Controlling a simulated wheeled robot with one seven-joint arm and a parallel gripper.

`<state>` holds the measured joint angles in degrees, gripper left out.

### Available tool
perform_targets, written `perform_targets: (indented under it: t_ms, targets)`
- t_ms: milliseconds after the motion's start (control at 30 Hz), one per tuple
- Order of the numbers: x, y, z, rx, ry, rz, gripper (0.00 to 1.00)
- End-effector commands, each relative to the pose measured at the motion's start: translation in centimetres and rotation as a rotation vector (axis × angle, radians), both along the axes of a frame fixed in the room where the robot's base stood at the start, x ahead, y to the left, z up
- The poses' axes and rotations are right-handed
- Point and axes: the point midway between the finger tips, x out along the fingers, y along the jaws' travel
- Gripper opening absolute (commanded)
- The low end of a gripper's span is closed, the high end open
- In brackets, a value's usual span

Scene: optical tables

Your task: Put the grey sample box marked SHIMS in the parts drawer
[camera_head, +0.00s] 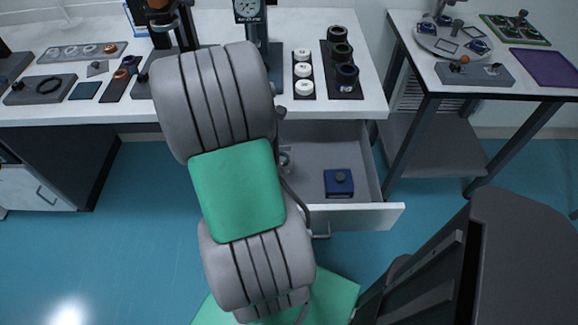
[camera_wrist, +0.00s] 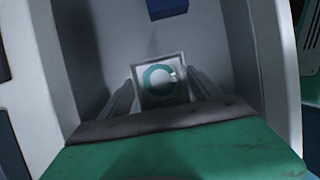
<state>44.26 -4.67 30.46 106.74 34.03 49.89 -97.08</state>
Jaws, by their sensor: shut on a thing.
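The parts drawer (camera_head: 362,213) is pulled out under the white workbench. My gripper (camera_wrist: 162,88) is over or inside the drawer, with its two fingers shut on the sides of a small grey box (camera_wrist: 178,97). The box has a round, teal ring-like mark or part on top. No SHIMS marking is readable. I cannot tell whether the box touches the drawer floor. In the head view my arm hides most of the gripper and the drawer's left side.
A blue box with a dark knob (camera_head: 339,184) lies in the drawer, right of my arm; it also shows at the top of the wrist view (camera_wrist: 166,8). The drawer floor between them is clear. A side table (camera_head: 430,75) stands right. The workbench (camera_head: 290,22) holds optics trays.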

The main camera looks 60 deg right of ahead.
Motion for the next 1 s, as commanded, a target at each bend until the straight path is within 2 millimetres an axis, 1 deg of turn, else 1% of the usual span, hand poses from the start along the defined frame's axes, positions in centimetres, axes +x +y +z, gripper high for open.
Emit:
perform_targets:
  t_ms: [33,100,267,300,400,467,800,833,1000]
  targets:
    - [-0.7,-0.6,-1.2,0.001,0.002,-0.005,0.19]
    - [-1.3,-1.2,-2.2,0.002,0.001,-0.003,0.19]
    - [-2.1,-2.0,-3.5,0.000,0.001,-0.002,0.19]
    - [-2.4,-2.3,-4.1,0.000,0.001,-0.002,0.19]
    - [-2.3,-2.2,-6.0,0.002,0.001,0.001,0.19]
    - [-2.3,-2.2,-6.9,0.001,0.001,0.001,0.19]
    - [-2.3,-2.3,-7.2,-0.001,0.000,0.000,0.19]
    - [-2.3,-2.2,-7.2,-0.001,0.000,0.000,0.75]
    - [-2.3,-2.2,-7.2,-0.001,0.000,0.000,0.89]
